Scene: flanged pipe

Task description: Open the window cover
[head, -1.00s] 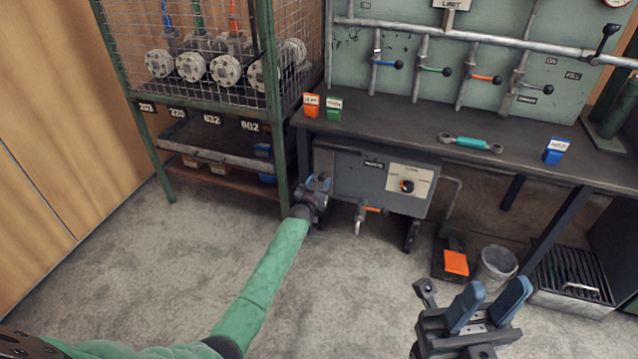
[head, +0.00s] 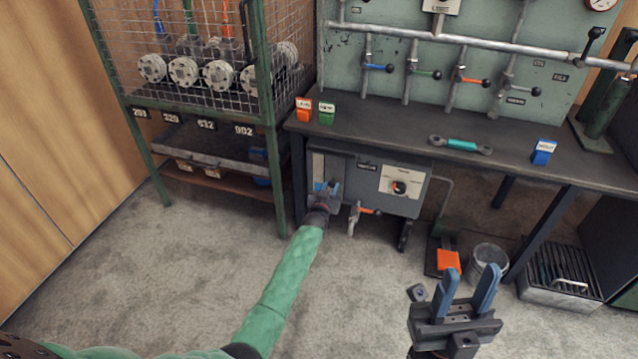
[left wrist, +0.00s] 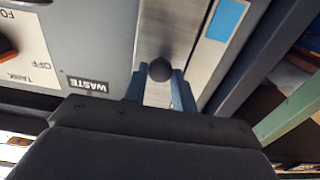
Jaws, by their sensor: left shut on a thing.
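The window cover (left wrist: 168,30) is a brushed metal plate with a dark round knob (left wrist: 160,70), on the grey waste box (head: 415,195) under the bench. My left gripper (head: 328,188) is at the left part of the box front. In the left wrist view its blue fingers (left wrist: 160,90) are shut on the knob, one on each side. Beside the plate, a pale strip with a bright blue patch (left wrist: 228,18) is visible. My own gripper hides the lower part of the plate. My right gripper (head: 468,282) is open and empty, above the floor at the lower right.
An orange-handled tap (head: 362,211) sticks out below the box, close to my left gripper. The wire rack (head: 278,180) stands to the left. A bucket (head: 488,262) and a metal crate (head: 560,293) are on the floor at the right.

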